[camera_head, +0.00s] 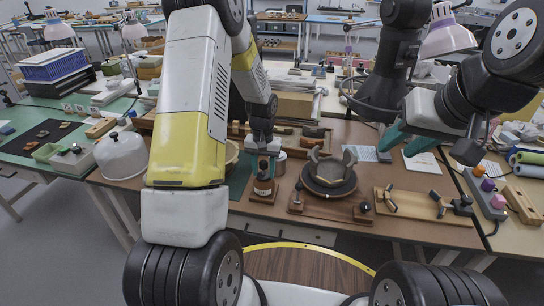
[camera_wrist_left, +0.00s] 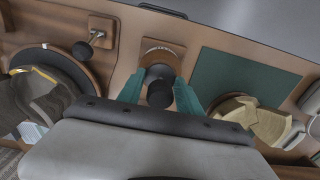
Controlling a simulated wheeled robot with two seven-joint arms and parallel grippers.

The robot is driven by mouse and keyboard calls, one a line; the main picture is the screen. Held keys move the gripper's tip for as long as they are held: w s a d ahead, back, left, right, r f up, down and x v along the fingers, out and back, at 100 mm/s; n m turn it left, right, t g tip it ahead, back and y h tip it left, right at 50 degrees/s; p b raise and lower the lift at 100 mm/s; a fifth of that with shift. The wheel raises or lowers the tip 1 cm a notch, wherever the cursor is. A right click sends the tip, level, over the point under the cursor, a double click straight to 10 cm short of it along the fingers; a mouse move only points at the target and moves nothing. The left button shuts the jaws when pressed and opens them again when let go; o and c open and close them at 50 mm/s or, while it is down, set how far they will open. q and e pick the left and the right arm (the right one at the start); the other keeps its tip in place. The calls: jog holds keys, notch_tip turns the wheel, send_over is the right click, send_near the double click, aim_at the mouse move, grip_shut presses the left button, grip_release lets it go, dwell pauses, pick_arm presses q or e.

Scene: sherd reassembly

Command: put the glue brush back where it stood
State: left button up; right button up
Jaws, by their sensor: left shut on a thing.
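My left gripper (camera_head: 264,160) is over the workbench, pointing down above a brown glue jar (camera_head: 263,190). In the left wrist view the teal fingertips (camera_wrist_left: 160,96) close on the dark round top of the glue brush (camera_wrist_left: 160,92). The jar (camera_wrist_left: 165,50) shows directly beneath it. The brush's lower part is hidden, so I cannot tell how far it sits in the jar. My right gripper (camera_head: 404,142) hangs at the right, its teal fingers apart and empty.
A partly built grey vessel (camera_head: 331,172) stands on a dark turntable right of the jar. A wooden board with clamps (camera_head: 430,207) lies further right. A green mat (camera_wrist_left: 235,75) and pale sherds (camera_wrist_left: 250,118) lie on the jar's other side. The bench's front edge is close.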

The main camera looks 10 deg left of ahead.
pick_arm(q)
jog(key=shift+f, duration=0.2)
dwell(0.6)
jog(key=o, duration=1.1)
jog(key=shift+c, duration=0.2)
jog(key=shift+r, duration=0.1)
notch_tip(320, 180, up, 8)
jog(key=shift+f, duration=0.2)
jog(key=s+r+t, duration=0.2)
jog(key=s+r, duration=0.2)
jog(key=r, duration=0.6)
jog(key=s+d+r+t+h, duration=0.1)
jog(key=s+r+t, duration=0.1)
jog(key=s+r, duration=0.5)
jog(key=s+d+r+t+h, duration=0.1)
jog(key=s+r, duration=0.5)
jog(key=s, duration=0.7)
jog(key=shift+s+r+t, duration=0.15)
jog(key=shift+r+t, duration=0.25)
jog(key=shift+t, duration=0.2)
